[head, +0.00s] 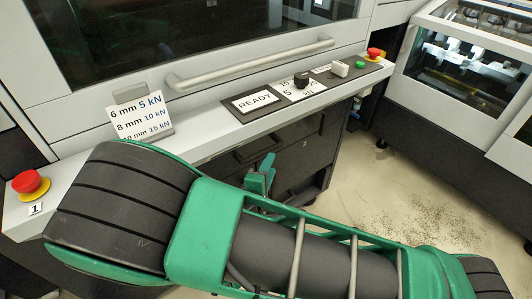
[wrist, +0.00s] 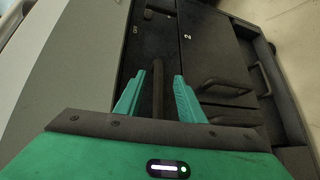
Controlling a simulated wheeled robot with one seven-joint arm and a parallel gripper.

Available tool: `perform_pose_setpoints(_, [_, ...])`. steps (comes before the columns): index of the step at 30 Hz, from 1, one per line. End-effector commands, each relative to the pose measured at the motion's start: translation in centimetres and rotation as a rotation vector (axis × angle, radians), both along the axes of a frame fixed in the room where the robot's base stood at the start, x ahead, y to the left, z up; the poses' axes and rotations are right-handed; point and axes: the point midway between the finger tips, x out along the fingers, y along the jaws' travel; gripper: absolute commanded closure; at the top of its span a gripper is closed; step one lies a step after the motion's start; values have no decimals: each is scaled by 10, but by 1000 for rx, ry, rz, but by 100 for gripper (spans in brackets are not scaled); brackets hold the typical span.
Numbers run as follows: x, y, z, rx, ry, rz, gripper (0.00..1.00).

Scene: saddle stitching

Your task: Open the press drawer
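The press's dark lower cabinet is under the grey ledge in the head view, with a dark bar handle (head: 257,148) on its upper front. In the wrist view a dark bar handle (wrist: 157,88) stands between my green fingertips. My gripper (wrist: 160,92) is open, one finger on each side of the bar, with a gap visible on both sides. In the head view my gripper (head: 262,175) is just in front of the cabinet, below that handle. The drawer front looks flush, though my arm hides part of it.
A dark front marked 2 (wrist: 188,37) and another bar handle (wrist: 222,84) are to the right in the wrist view. The ledge carries two red buttons (head: 30,181) (head: 375,53), a READY panel (head: 255,101) and a force card (head: 142,118). Open floor (head: 410,190) lies right.

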Motion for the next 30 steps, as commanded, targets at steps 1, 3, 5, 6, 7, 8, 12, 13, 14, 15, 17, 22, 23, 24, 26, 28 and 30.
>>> perform_pose_setpoints(1, [-5, 14, -3, -22, -13, 46, 64])
perform_pose_setpoints(3, [-9, 27, -6, -40, -24, 89, 64])
perform_pose_setpoints(5, [-12, 34, -8, -49, -31, 113, 64])
perform_pose_setpoints(6, [-12, 36, -8, -52, -34, 122, 64])
perform_pose_setpoints(7, [-11, 37, -8, -53, -35, 126, 64])
perform_pose_setpoints(8, [-9, 37, -9, -54, -37, 127, 64])
perform_pose_setpoints(12, [5, 34, -11, -55, -35, 126, 64])
perform_pose_setpoints(13, [10, 32, -11, -56, -36, 124, 64])
perform_pose_setpoints(14, [15, 31, -12, -56, -36, 124, 64])
perform_pose_setpoints(15, [22, 30, -13, -55, -36, 125, 64])
perform_pose_setpoints(17, [33, 27, -14, -54, -36, 123, 64])
perform_pose_setpoints(22, [61, 21, -18, -54, -36, 123, 64])
perform_pose_setpoints(23, [65, 20, -19, -54, -35, 123, 64])
perform_pose_setpoints(24, [71, 20, -20, -54, -35, 124, 64])
perform_pose_setpoints(26, [77, 19, -21, -53, -35, 125, 64])
perform_pose_setpoints(28, [84, 17, -21, -54, -35, 124, 64])
perform_pose_setpoints(30, [88, 16, -22, -53, -35, 125, 64])
